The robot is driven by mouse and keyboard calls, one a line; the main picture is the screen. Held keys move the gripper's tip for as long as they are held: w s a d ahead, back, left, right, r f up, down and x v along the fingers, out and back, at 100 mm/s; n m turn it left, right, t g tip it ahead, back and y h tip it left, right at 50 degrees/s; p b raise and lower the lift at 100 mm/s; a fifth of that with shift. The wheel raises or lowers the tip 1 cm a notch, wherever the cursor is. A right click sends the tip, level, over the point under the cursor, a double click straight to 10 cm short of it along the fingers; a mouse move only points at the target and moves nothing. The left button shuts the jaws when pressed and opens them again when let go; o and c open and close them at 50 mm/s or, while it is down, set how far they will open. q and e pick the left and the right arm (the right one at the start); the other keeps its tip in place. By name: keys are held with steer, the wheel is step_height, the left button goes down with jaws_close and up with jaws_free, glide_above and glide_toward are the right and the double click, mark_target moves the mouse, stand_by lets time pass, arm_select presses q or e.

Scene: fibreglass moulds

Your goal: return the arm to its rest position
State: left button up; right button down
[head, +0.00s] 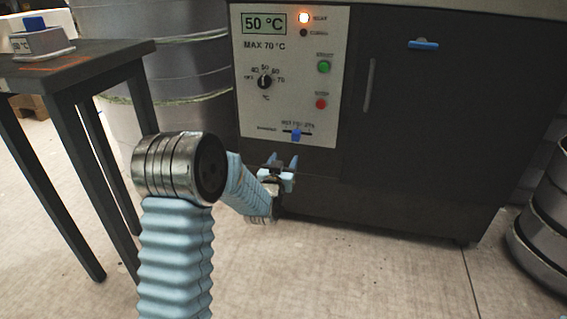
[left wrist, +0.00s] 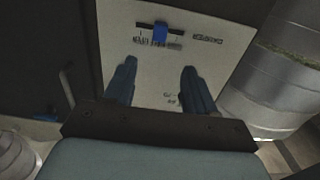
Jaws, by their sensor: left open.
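My left arm, in a light blue ribbed sleeve, reaches toward the control panel in the head view. My left gripper (head: 283,165) is open and empty, just below the panel's lower edge in the picture. In the left wrist view its two dark blue fingers (left wrist: 158,84) stand apart with nothing between them. The white control panel (head: 291,82) is on the front of a dark cabinet (head: 420,120). A blue slider (head: 297,135) sits near the panel's bottom; it also shows in the left wrist view (left wrist: 160,34), beyond the fingertips. My right gripper is not in view.
A dark table (head: 62,78) at the left carries a small grey box. Grey drums stand behind it (head: 165,70) and at the right edge (head: 545,225). Floor in front is clear.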

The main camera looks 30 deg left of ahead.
arm_select(q)
steer(key=s+d+f+g+h, duration=0.1)
steer(key=s+d+f+g, duration=0.15)
steer(key=f, duration=0.55)
steer(key=s+d+f+g+h, duration=0.1)
steer(key=s+d+f+g, duration=0.15)
steer(key=f, duration=0.45)
steer(key=s+d+f+g+h, duration=0.2)
steer(key=s+d+f+g, duration=0.2)
steer(key=s+d+f, duration=0.35)
steer(key=s+d+f+g+h, duration=0.2)
steer(key=s+d+f+g, duration=0.15)
steer(key=s+f, duration=0.6)
steer(key=s+d+f+g+h, duration=0.1)
steer(key=s+d+f+g, duration=0.15)
steer(key=s, duration=0.35)
steer(key=s+d+f+g+h, duration=0.1)
steer(key=s+d+g, duration=0.1)
steer(key=s+d, duration=0.3)
step_height(320, 180, up, 17)
steer(key=p, duration=1.7)
steer(key=shift+s+a+r+m+p, duration=0.15)
steer(key=shift+s+a+m+p, duration=0.15)
steer(key=shift+s+a+p, duration=0.1)
